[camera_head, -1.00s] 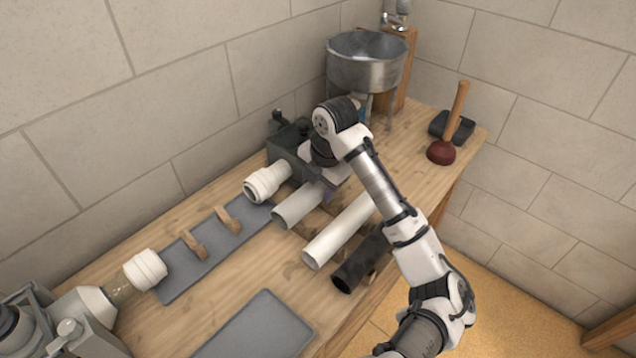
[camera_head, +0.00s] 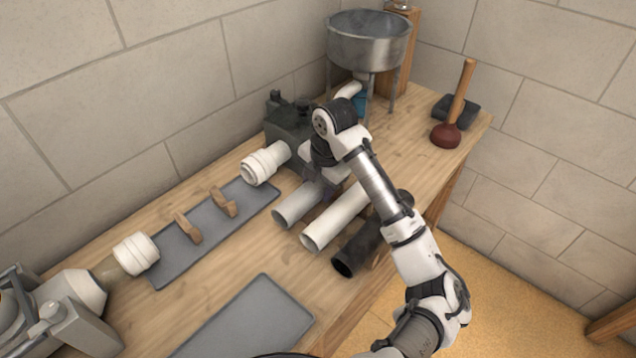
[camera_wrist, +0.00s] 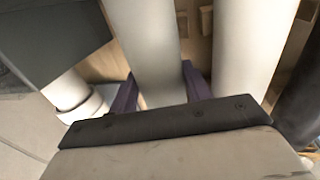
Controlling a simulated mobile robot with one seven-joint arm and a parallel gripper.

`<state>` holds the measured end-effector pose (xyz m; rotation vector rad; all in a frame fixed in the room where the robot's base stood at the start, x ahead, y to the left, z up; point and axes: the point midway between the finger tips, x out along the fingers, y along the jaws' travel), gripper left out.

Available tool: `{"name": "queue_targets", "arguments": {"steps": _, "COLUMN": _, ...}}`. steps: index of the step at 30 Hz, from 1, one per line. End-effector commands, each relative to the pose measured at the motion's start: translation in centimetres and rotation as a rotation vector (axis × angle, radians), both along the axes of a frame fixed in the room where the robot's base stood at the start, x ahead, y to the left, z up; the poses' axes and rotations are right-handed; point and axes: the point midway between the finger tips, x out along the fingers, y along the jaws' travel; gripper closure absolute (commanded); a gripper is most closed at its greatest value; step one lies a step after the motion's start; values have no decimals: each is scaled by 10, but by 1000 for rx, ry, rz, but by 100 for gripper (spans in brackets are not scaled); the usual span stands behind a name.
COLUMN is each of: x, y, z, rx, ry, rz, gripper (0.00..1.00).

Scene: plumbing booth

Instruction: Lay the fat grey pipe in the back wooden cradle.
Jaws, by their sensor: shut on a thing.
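The fat grey pipe (camera_head: 297,204) is at the right of the bench, with its open end facing the lower left. My gripper (camera_wrist: 160,90) is shut on it; in the wrist view the pipe (camera_wrist: 146,45) passes between the two dark fingers. The head view hides the fingers behind my arm, and I cannot tell how far the pipe is off the bench. The back wooden cradle is two notched wooden blocks, one left (camera_head: 188,228) and one right (camera_head: 223,202), on a grey tray (camera_head: 213,238) left of the pipe. The cradle is empty.
A white pipe (camera_head: 334,218) and a black pipe (camera_head: 368,248) lie right of the grey pipe. White fittings (camera_head: 135,252) and (camera_head: 265,163) flank the tray. An empty grey mat (camera_head: 245,322) lies in front. A metal funnel (camera_head: 369,45) and a plunger (camera_head: 446,134) stand farther back.

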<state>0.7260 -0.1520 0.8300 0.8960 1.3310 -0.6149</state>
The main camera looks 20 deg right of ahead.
Motion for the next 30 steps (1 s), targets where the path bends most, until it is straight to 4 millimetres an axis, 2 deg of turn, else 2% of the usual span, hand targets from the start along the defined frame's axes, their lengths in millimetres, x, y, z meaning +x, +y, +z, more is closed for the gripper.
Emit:
{"name": "queue_targets", "arguments": {"steps": 6, "x": 0, "y": 0, "z": 0, "rx": 0, "ry": 0, "rz": 0, "gripper": 77}}
{"name": "queue_targets", "arguments": {"steps": 7, "x": 0, "y": 0, "z": 1, "rx": 0, "ry": 0, "rz": 0, "gripper": 48}}
{"name": "queue_targets", "arguments": {"steps": 12, "x": 0, "y": 0, "z": 0, "rx": 0, "ry": 0, "rz": 0, "gripper": 26}}
{"name": "queue_targets", "arguments": {"steps": 23, "x": -1, "y": -1, "z": 5, "rx": -1, "ry": -1, "rz": 1, "gripper": 26}}
{"name": "queue_targets", "arguments": {"steps": 26, "x": -2, "y": -2, "z": 18, "rx": -2, "ry": -3, "rz": 1, "gripper": 26}}
{"name": "queue_targets", "arguments": {"steps": 30, "x": -7, "y": -7, "z": 49, "rx": -5, "ry": -5, "rz": 0, "gripper": 26}}
